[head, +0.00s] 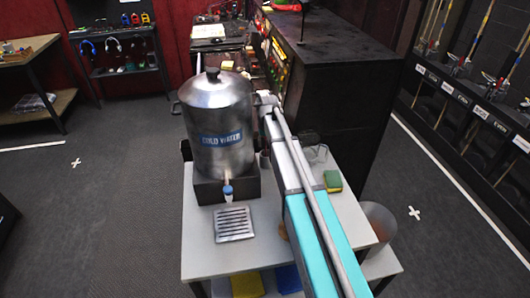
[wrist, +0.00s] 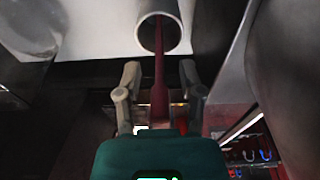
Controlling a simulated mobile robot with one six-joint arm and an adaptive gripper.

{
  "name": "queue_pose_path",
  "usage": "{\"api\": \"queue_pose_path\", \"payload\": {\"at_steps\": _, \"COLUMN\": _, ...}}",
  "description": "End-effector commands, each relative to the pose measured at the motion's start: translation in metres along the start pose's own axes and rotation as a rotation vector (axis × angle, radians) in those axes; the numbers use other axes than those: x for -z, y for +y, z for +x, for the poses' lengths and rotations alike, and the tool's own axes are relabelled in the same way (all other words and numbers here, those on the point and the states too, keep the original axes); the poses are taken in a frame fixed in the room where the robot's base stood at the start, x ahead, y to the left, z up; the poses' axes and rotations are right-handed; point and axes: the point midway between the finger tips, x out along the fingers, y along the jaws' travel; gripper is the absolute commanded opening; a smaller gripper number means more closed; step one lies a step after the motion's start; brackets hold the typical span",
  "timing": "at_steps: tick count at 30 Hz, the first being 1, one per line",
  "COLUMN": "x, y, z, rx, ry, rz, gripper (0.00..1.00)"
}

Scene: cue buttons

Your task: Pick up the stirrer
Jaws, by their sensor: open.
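The stirrer, a dark red stick with a wider end, shows in the wrist view (wrist: 159,98). Its thin part goes into the open mouth of a round grey holder (wrist: 184,25). My gripper (wrist: 159,78) is open, with one finger on each side of the stirrer and a visible gap to both. In the head view my arm reaches over the table to the right of the urn, and my gripper and the stirrer are hard to make out there.
A steel cold water urn (head: 218,115) stands left of my arm on the grey table (head: 207,258), with a drip tray (head: 234,224) in front. A green and yellow sponge (head: 333,181) and a clear glass (head: 316,153) lie right of my arm. A bin (head: 380,222) stands beside the table.

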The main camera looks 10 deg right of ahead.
Motion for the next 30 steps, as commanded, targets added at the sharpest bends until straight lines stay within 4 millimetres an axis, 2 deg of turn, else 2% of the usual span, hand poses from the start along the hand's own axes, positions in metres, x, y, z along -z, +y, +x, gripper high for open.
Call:
{"api": "queue_pose_path", "payload": {"at_steps": 11, "x": -0.0001, "y": 0.0001, "z": -0.0001, "rx": 0.0, "ry": 0.0, "rz": 0.0, "gripper": 0.5}}
{"api": "queue_pose_path", "payload": {"at_steps": 19, "x": 0.0, "y": 0.0001, "z": -0.0001, "rx": 0.0, "ry": 0.0, "rz": 0.0, "gripper": 0.0}}
{"api": "queue_pose_path", "payload": {"at_steps": 30, "x": 0.0, "y": -0.0001, "z": -0.0005, "rx": 0.0, "ry": 0.0, "rz": 0.0, "gripper": 0.0}}
